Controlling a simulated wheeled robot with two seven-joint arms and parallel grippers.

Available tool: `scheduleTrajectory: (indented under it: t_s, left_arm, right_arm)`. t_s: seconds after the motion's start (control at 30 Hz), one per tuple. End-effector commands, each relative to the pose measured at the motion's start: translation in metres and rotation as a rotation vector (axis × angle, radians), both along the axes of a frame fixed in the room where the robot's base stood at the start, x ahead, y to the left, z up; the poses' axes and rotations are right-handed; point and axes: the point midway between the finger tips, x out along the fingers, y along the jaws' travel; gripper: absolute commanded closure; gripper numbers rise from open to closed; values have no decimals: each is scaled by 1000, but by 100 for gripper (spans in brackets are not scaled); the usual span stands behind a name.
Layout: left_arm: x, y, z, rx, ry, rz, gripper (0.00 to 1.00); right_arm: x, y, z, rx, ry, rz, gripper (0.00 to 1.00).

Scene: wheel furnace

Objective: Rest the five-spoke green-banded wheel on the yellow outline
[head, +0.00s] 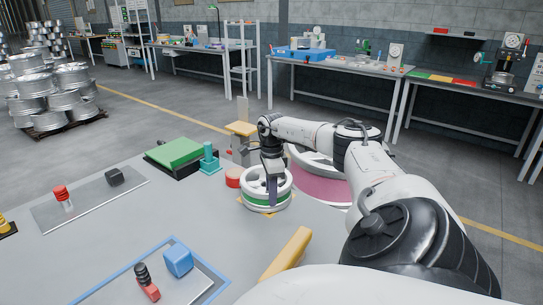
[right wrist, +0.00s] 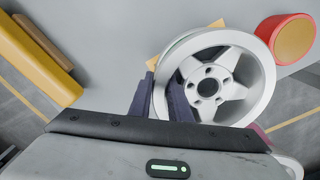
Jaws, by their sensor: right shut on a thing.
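The green-banded wheel (head: 266,201) is a pale silver wheel with a green stripe around its side. It is level at the table's far right part, over or on the yellow outline (head: 239,199); I cannot tell whether it touches the table. Most of the outline is hidden under the wheel, and bits show beside it in the right wrist view (right wrist: 153,62). The wheel's spoked face (right wrist: 239,91) also shows there. My right gripper (head: 273,195) points down and is shut on the wheel's rim, with its fingers (right wrist: 159,97) at the rim's left side. My left gripper is out of view.
A red round piece (head: 233,177), a teal post piece (head: 209,163) and a green block (head: 175,152) stand left of the wheel. A yellow bar (head: 287,253) lies nearer. A larger pink-banded wheel (head: 322,186) is behind my arm. Bare table lies left of the wheel.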

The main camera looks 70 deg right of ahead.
Motion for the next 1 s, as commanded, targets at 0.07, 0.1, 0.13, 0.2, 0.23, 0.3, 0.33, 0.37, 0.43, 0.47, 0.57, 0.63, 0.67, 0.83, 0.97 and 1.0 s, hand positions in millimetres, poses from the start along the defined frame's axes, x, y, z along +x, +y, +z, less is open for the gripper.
scheduleTrajectory:
  t_s: [0.07, 0.1, 0.13, 0.2, 0.23, 0.3, 0.33, 0.37, 0.43, 0.47, 0.57, 0.63, 0.67, 0.83, 0.97, 1.0]
  left_arm:
    - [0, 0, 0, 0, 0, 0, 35]
    - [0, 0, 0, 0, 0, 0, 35]
    - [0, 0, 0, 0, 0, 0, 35]
    - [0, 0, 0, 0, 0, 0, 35]
    - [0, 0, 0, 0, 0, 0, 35]
    - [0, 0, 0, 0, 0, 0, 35]
    - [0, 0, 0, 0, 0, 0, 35]
    - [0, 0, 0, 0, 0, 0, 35]
    - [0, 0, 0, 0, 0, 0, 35]
    - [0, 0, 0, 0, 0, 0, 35]
    - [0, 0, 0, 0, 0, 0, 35]
    - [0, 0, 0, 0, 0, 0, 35]
    - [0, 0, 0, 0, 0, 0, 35]
    - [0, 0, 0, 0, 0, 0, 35]
    - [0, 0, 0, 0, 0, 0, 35]
    - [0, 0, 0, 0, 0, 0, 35]
  right_arm:
    - [1, -1, 0, -2, -4, -2, 100]
    - [1, -1, -1, -2, -4, -2, 100]
    - [1, -1, -1, -2, -4, -2, 100]
    - [1, -1, -2, -3, -5, -2, 81]
    - [1, -1, -2, -3, -5, -2, 76]
    - [1, -1, -2, -2, -4, -1, 64]
    - [0, -1, -2, -2, -4, -1, 61]
    - [0, -1, -2, -1, -3, -1, 61]
    - [0, -1, -2, -2, -3, -1, 61]
    - [0, -1, -3, -2, -3, -1, 61]
    - [0, 1, -5, 0, 3, 1, 54]
    - [0, 0, -5, 0, 2, 1, 42]
    - [0, 0, -5, 0, 2, 1, 41]
    - [0, 0, -4, -1, 0, 0, 41]
    - [0, 0, -4, -1, 0, 0, 41]
    - [0, 0, -4, -1, 0, 0, 41]
